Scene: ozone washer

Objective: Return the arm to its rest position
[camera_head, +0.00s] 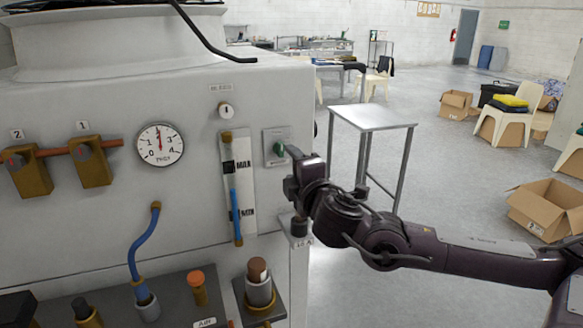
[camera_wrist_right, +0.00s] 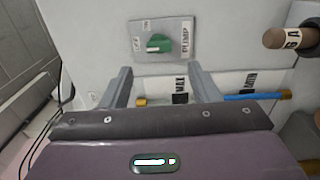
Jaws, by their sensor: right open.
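My right gripper (camera_head: 291,168) is in front of the right part of the washer's front panel (camera_head: 80,215), with my arm reaching in from the right. In the right wrist view the gripper's two fingers (camera_wrist_right: 158,72) are spread apart with nothing between them. A green switch (camera_head: 279,148) on a grey plate sits just beyond the fingertips; it also shows in the right wrist view (camera_wrist_right: 158,43), where the fingers look clear of it. My left gripper is not in view.
A level tube (camera_head: 236,205) and a pressure gauge (camera_head: 160,145) are on the panel. A brown-topped knob (camera_head: 258,271) stands low near my gripper. A metal side table (camera_head: 373,117) stands behind my arm. Cardboard boxes (camera_head: 548,208) lie at right. Floor between is open.

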